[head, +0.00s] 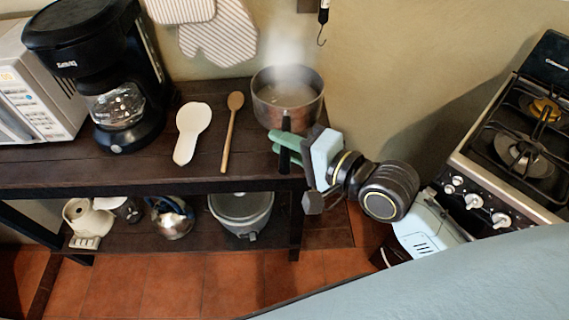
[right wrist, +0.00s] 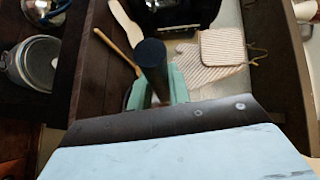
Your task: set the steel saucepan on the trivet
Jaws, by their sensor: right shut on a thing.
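The steel saucepan (head: 265,113) is at the right end of the upper shelf, upright, with steam rising from pale contents. Its dark handle (head: 289,121) points toward me. My right gripper (head: 285,146) is shut on this handle, with green fingers on either side. In the right wrist view the handle (right wrist: 151,54) stands between the fingers (right wrist: 157,90), and the pan body is mostly hidden. I cannot tell whether the pan's base touches the shelf. I cannot make out a trivet in either view. My left gripper is not in view.
The upper shelf (head: 60,170) holds a microwave (head: 38,85), a coffee maker (head: 100,65), a white spoon rest (head: 190,130) and a wooden spoon (head: 230,130). Striped mitts (head: 222,38) hang on the wall. A gas stove (head: 515,150) stands right.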

